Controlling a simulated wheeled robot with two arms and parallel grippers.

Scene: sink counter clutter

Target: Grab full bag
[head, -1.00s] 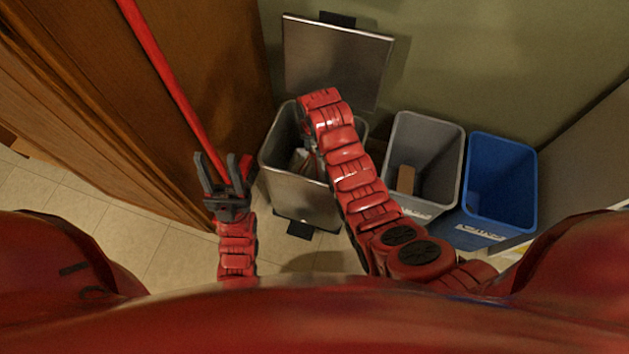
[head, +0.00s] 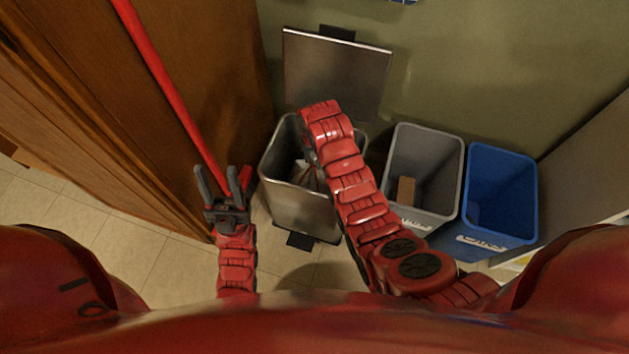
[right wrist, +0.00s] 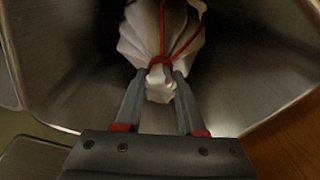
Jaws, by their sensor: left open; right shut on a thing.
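A white full bag with red drawstrings (right wrist: 140,40) is inside the open metal trash can (head: 280,160). In the right wrist view my right gripper (right wrist: 160,85) is shut on the gathered neck of the bag, just below the red tie.
The metal can's lid (head: 335,75) stands open against the green wall. A grey bin (head: 430,150) with a brown item in it and a blue bin (head: 502,185) stand to the right. A wooden cabinet (head: 200,80) is on the left. Tiled floor (head: 130,250) is clear in front of it.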

